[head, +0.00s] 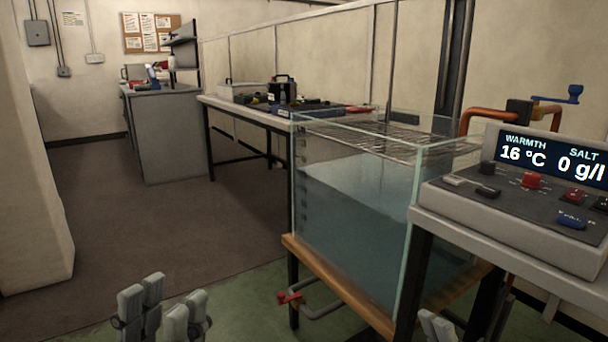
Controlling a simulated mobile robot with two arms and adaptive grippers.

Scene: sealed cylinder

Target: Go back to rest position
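My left gripper (164,307) shows at the bottom left of the head view. Its grey fingers stand apart with a gap between them and nothing visible in it, over the floor. Of my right gripper (434,326) only grey finger tips show at the bottom edge, below the control panel's table and in front of the tank. The rest of it is out of the picture, so whether it is open cannot be told. No sealed cylinder can be made out.
A glass water tank (350,215) stands on a wooden-edged stand at centre right, with a wire rack (395,138) at its top. A control panel (545,205) reads 16 °C and 0 g/l. A workbench (225,103) and grey cabinet (170,135) stand behind. Brown floor (130,230) lies clear at left.

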